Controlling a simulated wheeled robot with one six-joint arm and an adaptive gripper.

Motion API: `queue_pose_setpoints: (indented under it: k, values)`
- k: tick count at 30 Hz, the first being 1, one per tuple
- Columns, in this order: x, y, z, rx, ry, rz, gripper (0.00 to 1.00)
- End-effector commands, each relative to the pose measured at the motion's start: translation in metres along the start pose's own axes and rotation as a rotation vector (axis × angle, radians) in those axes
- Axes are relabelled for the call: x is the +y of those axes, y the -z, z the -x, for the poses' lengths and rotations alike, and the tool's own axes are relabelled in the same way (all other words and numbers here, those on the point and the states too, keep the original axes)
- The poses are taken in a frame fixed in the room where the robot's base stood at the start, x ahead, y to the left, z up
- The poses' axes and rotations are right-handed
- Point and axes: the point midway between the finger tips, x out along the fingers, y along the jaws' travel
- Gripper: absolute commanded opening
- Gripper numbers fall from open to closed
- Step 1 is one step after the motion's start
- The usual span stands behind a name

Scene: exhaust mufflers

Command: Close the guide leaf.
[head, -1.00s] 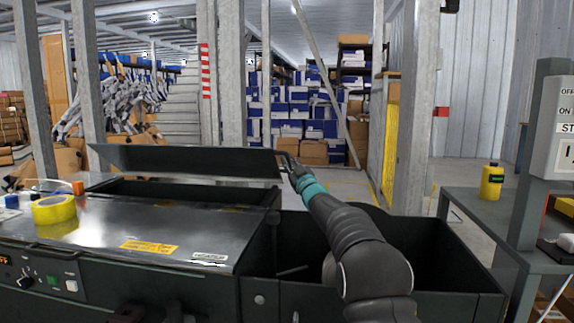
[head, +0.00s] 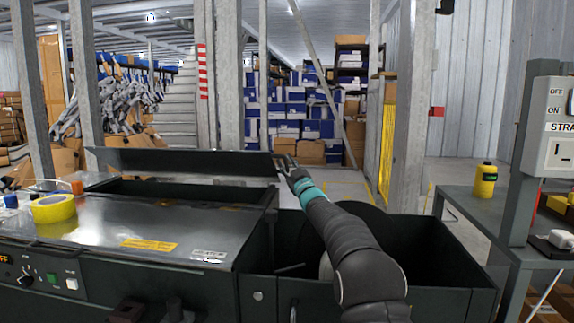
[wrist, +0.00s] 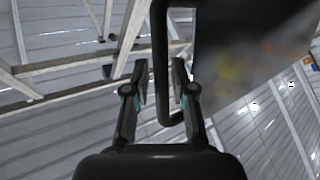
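The guide leaf (head: 190,163) is a long dark panel, raised and tilted over the opening at the back of the metal-topped machine. My gripper (head: 284,164) is at its right end in the head view. In the wrist view, a dark loop handle (wrist: 160,35) runs down from the top, beside a dark blurred panel (wrist: 235,45). The handle's near bar lies between the two fingers of my gripper (wrist: 160,70). The fingers are apart, with gaps visible beside the bar. Whether either finger touches it I cannot tell.
The machine top (head: 150,225) holds a yellow tape roll (head: 54,208). An open dark bin (head: 440,250) lies under my arm at the right. A side table (head: 500,215) carries a yellow bottle (head: 485,181), and a switch box (head: 555,125) stands above it. Steel posts stand behind.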

Motion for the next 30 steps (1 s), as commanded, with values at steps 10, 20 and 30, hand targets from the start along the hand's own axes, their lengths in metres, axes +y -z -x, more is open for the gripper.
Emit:
queue_pose_setpoints:
  k: [10, 20, 30]
  values:
    - [0.001, -0.001, 0.013, -0.003, 0.001, 0.001, 0.25]
    - [0.003, -0.001, 0.059, -0.005, -0.002, 0.001, 0.25]
    - [0.003, -0.001, 0.107, -0.003, -0.003, 0.002, 0.25]
